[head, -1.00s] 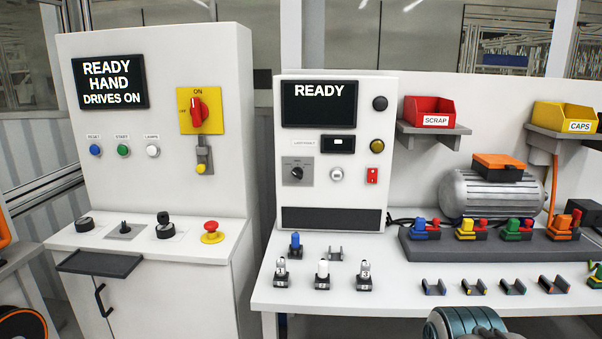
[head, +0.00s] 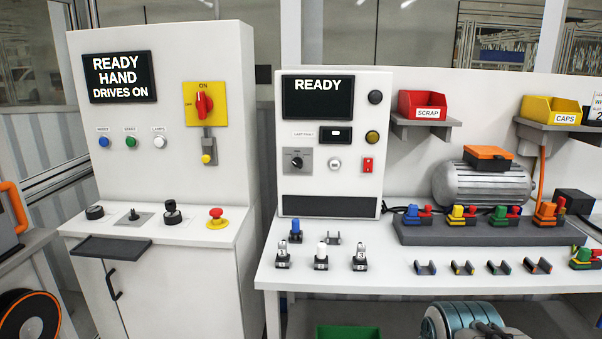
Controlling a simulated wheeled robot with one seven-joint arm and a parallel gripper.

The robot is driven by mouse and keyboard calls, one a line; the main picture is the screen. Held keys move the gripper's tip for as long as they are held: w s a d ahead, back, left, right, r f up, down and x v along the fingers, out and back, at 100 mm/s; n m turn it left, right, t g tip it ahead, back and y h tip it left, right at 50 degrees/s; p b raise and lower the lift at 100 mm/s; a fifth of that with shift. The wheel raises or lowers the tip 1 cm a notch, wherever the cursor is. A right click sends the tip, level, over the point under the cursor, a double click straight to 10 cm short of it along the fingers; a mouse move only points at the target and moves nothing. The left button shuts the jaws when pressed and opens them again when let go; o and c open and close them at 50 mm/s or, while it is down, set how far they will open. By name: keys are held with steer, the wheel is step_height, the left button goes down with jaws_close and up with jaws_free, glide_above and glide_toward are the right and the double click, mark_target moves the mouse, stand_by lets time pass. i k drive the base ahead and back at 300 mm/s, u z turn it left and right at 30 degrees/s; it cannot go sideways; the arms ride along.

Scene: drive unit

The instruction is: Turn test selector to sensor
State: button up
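The test box (head: 376,178) stands on the white bench, with a dark screen (head: 318,97) reading READY. A black rotary selector knob (head: 297,161) sits on a grey plate on the left of its front. The marks around the knob are too small to read, so I cannot tell which setting it points at. Nothing touches the knob. My gripper is not in view.
A left cabinet (head: 180,60) carries a READY HAND DRIVES ON screen, a red-yellow switch (head: 204,104) and console knobs. Small holders (head: 320,262) stand on the bench before the test box. A motor (head: 480,190) sits to the right. A green bin (head: 348,332) is below.

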mark_target(296, 161)
steer(key=k, duration=1.1)
steer(key=u, duration=0.6)
steer(key=i, duration=0.8)
steer(key=u, duration=0.6)
steer(key=i, duration=0.85)
steer(key=z, duration=1)
steer(key=i, duration=0.7)
steer(key=z, duration=0.7)
